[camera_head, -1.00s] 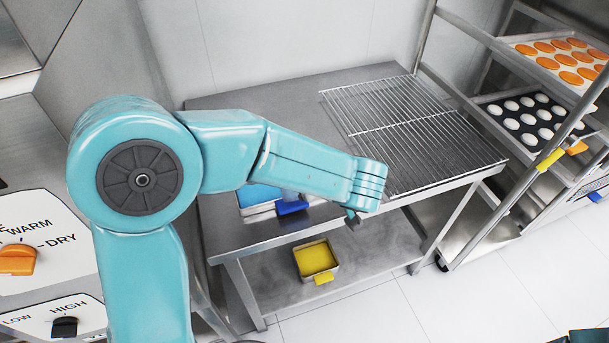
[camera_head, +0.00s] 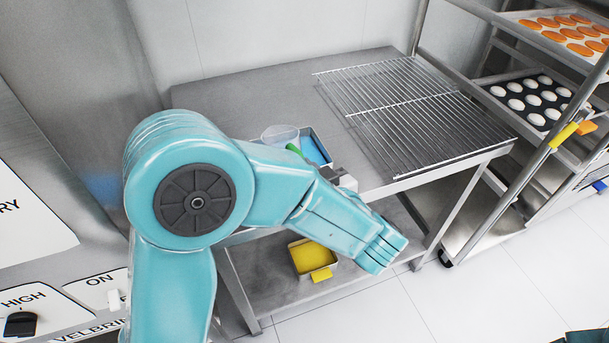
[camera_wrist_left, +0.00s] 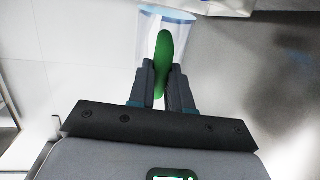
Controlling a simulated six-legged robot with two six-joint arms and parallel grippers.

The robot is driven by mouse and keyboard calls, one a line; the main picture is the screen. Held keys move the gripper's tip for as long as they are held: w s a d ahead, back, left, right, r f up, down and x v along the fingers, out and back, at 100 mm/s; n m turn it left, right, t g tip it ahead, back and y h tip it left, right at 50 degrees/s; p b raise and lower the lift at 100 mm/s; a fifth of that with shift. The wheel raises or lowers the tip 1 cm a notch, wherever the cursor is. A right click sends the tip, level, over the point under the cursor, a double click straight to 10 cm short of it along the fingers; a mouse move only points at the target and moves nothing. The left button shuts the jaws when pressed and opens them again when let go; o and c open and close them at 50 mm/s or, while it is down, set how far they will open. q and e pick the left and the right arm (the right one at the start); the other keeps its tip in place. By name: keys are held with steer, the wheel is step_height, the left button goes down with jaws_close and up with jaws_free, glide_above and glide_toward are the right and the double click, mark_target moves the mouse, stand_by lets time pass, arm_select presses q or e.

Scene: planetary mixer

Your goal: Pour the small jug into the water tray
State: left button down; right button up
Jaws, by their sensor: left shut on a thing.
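The small jug (camera_head: 280,134) is clear with a green handle (camera_head: 295,150). In the head view it stands out behind my left arm, beside or above the water tray. My left gripper (camera_wrist_left: 162,75) is shut on the green handle (camera_wrist_left: 163,52), with the clear jug body (camera_wrist_left: 180,35) beyond the fingertips. A bluish oval shows at the jug's far end. The water tray (camera_head: 330,163) is a metal tray with a blue inside on the steel table; my arm hides most of it. I cannot tell whether the jug touches it. My right gripper is not in view.
A wire rack (camera_head: 410,110) covers the table's right part. A yellow-filled tray (camera_head: 313,258) sits on the lower shelf. A trolley with trays of round items (camera_head: 535,95) stands at right. A control panel (camera_head: 50,300) is at lower left. The table's back left (camera_head: 225,100) is bare.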

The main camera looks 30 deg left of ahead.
arm_select(q)
step_height(320, 180, down, 2)
steer(key=shift+w+f+t+y+b, duration=0.15)
steer(key=shift+t+y+b, duration=0.15)
steer(key=shift+y+b, duration=0.5)
steer(key=shift+r, duration=0.3)
steer(key=shift+a+f+t+b, duration=0.1)
steer(key=shift+f+t+b, duration=0.2)
steer(key=shift+f+b, duration=0.4)
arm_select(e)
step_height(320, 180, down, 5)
arm_select(q)
step_height(320, 180, up, 5)
steer(key=p, duration=0.4)
steer(key=shift+f, duration=0.15)
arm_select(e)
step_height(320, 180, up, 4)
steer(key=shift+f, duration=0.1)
